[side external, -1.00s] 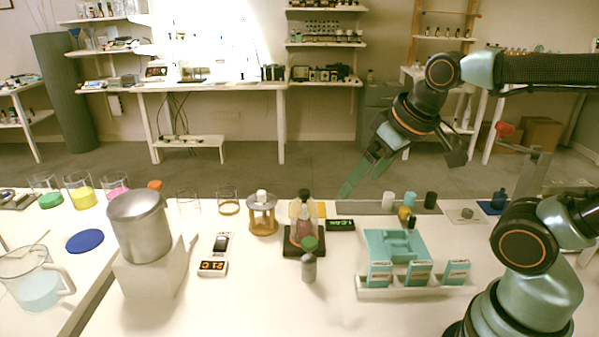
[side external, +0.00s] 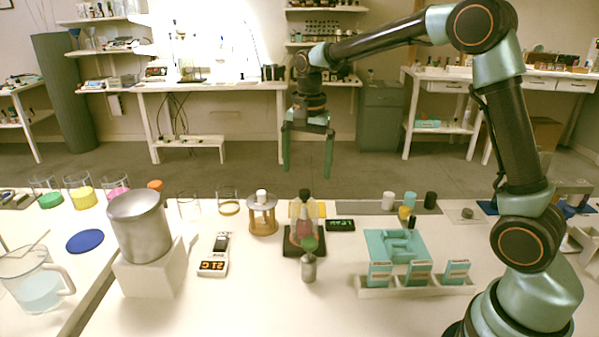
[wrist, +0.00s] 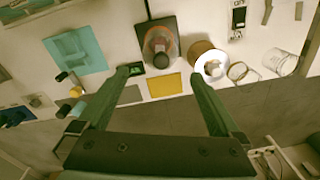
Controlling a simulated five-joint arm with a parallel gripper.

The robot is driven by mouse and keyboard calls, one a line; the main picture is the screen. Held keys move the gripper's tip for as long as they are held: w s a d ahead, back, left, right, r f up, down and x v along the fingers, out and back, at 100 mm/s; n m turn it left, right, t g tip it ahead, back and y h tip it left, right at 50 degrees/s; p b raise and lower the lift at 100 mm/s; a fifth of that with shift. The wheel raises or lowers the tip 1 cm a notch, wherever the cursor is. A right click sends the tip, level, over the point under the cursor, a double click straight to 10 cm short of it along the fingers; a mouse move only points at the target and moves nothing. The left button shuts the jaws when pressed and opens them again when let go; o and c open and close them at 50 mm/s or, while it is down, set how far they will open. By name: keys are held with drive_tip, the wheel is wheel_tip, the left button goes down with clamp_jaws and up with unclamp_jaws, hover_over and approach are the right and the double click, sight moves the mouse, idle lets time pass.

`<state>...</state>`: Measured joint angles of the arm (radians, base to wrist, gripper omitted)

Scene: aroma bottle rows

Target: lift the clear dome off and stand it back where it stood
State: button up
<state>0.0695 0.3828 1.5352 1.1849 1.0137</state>
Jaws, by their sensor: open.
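The clear dome (side external: 305,222) has a dark knob and stands upright on a square black base (side external: 291,250). Something reddish shows through it. In the wrist view the dome (wrist: 158,44) is seen from above on the black base (wrist: 145,28), beyond the fingertips and roughly between them. My gripper (side external: 308,168) is open and empty, fingers pointing down, high above the table and behind the dome. Its spread fingers (wrist: 160,76) also show in the wrist view, apart from everything.
A wooden stand (side external: 263,215) is left of the dome; a small dark display (side external: 340,225) is right. A teal tray (side external: 378,245) with boxes lies right. A metal pot (side external: 138,228) stands left.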

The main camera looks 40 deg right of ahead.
sight(305, 202)
drive_tip(key=shift+w+d+f+m, duration=0.15)
drive_tip(key=shift+w+f+m, duration=0.4)
drive_tip(key=shift+f, duration=0.65)
wheel_tip(305, 202, down, 6)
drive_tip(key=shift+f, duration=0.1)
drive_tip(key=f, duration=0.4)
drive_tip(key=shift+s, duration=0.3)
drive_tip(key=shift+f, duration=0.65)
drive_tip(key=c, duration=1.4)
wheel_tip(305, 202, up, 20)
drive_tip(key=shift+r, duration=0.1)
